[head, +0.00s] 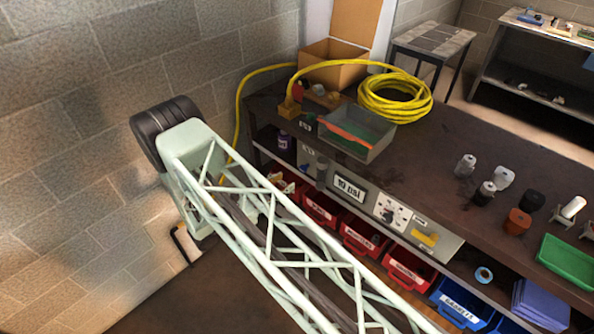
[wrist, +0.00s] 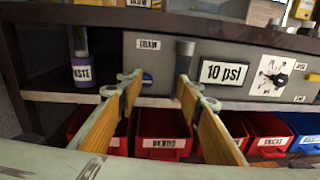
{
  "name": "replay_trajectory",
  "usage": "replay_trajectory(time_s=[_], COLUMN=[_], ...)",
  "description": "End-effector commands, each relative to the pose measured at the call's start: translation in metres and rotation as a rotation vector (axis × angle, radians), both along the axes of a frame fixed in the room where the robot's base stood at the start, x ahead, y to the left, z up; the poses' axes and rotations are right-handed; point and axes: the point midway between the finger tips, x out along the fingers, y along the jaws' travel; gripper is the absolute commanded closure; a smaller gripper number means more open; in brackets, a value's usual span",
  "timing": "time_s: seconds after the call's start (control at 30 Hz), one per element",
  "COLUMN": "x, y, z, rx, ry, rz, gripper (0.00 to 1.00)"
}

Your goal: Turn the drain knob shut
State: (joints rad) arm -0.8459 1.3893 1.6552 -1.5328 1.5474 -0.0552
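In the wrist view, my gripper (wrist: 157,86) is open, its two wood-faced fingers apart with nothing held between them. Ahead is a grey panel (wrist: 220,50) with a label that seems to read DRAIN (wrist: 149,44). Below the label is a small round blue knob (wrist: 147,80) with a pale bar across it. It shows between the fingers, close to the left one in the picture; I cannot tell the distance or any contact.
A dark grey cylinder (wrist: 185,50) stands out on the panel behind the right finger, beside the 10 psi display (wrist: 223,73). A purple-banded WASTE bottle (wrist: 82,70) stands left. Red bins (wrist: 161,130) sit below the shelf edge. A yellow hose (head: 395,98) lies on the bench.

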Motion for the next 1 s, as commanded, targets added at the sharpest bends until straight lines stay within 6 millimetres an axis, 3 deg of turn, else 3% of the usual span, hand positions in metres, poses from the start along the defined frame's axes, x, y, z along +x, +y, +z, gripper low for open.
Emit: replay_trajectory(time_s=[0.1,0.3,1.0], x=[-0.004,-0.008,-0.003], y=[0.011,0.021,0.019], z=[-0.018,-0.034,-0.037], rx=[-0.024,-0.046,-0.049], ry=[0.004,0.007,0.008], rz=[0.038,0.075,0.082], gripper=[0.67,0.67,0.67])
